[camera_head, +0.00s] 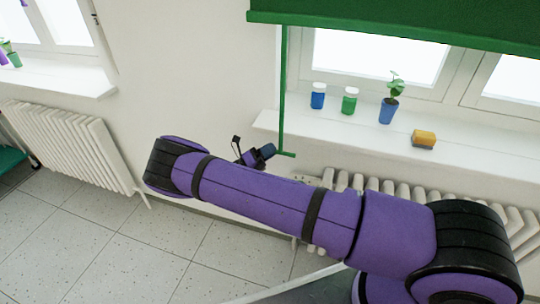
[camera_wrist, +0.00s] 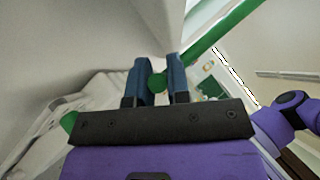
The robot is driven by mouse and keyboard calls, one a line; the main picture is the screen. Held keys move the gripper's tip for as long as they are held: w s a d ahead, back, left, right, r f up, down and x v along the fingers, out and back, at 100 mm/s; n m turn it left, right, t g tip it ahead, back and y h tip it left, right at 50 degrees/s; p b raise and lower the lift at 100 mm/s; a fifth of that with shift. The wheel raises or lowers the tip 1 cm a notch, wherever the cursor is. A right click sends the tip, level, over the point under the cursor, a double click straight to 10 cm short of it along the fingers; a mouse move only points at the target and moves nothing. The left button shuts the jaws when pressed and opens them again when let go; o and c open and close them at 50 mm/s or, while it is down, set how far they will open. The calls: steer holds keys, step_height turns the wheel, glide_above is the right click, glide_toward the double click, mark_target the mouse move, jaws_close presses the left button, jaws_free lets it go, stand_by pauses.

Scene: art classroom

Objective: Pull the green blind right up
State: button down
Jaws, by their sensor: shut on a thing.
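The green blind (camera_head: 420,25) hangs across the top of the right window, with its lower edge above the sill and bare glass below. A thin green pull rod (camera_head: 283,90) hangs from its left end and has a short crosspiece at the bottom. My gripper (camera_head: 268,151) is at the rod's lower end, left of the sill. In the wrist view, the two blue fingers of my gripper (camera_wrist: 157,84) are shut on the rod's green lower end (camera_wrist: 157,82). The rod (camera_wrist: 222,29) runs from there to the upper right. The palm hides part of the lower end.
The sill (camera_head: 460,152) holds a blue jar (camera_head: 318,96), a green jar (camera_head: 349,101), a potted plant (camera_head: 388,110) and a yellow-topped sponge (camera_head: 423,139). A white radiator (camera_head: 515,218) is below it. Another radiator (camera_head: 70,145) stands at left, with open floor (camera_head: 120,250) in front.

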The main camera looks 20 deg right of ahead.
steer(key=c, duration=1.1)
jaws_free()
steer(key=shift+a+f, duration=0.1)
steer(key=shift+a, duration=0.05)
steer(key=v, duration=1)
steer(key=shift+a, duration=0.25)
